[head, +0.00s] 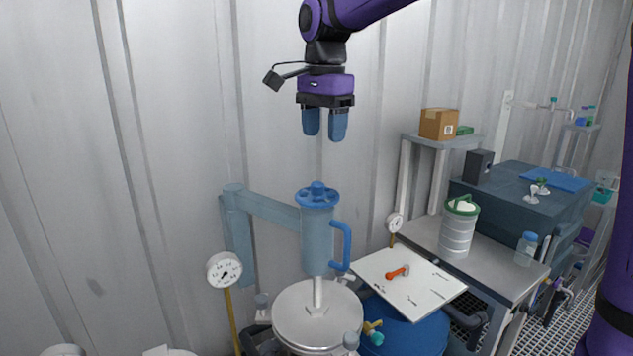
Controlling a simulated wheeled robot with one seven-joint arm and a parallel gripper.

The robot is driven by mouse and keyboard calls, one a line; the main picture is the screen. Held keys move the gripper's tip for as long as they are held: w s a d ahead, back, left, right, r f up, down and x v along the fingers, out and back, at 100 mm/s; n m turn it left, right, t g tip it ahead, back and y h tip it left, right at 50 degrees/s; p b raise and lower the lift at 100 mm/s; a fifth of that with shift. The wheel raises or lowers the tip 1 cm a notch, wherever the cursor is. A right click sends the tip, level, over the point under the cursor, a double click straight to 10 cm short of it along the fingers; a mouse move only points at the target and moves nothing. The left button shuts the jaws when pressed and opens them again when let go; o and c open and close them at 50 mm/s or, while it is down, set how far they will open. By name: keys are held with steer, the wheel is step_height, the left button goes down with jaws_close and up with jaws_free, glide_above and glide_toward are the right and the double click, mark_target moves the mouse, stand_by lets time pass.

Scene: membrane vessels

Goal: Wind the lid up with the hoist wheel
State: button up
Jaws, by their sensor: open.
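The hoist wheel (317,194) is a blue wheel with a raised hub on top of a blue upright cylinder (316,240), which is carried by a blue side arm (268,210). A grey rod (318,293) runs from the cylinder down to the round grey lid (300,322). The lid lies at the bottom middle of the view, and I cannot tell whether it touches the vessel under it. My gripper (325,138) points down above the wheel, clear of it. Its two blue fingers are apart with nothing between them.
A curved blue handle (346,246) sticks out right of the cylinder. A white gauge (224,270) stands to the left. A white board (408,282) with an orange-handled tool lies on a blue drum (405,333). A bench (485,262) holds a ribbed canister (457,232). A corrugated wall stands behind.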

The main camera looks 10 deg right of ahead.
mark_target(317, 183)
steer(key=shift+m, duration=0.3)
steer(key=f, duration=0.7)
steer(key=w+a+f, duration=0.1)
steer(key=f, duration=0.3)
steer(key=shift+c, duration=0.5)
steer(key=c, duration=0.8)
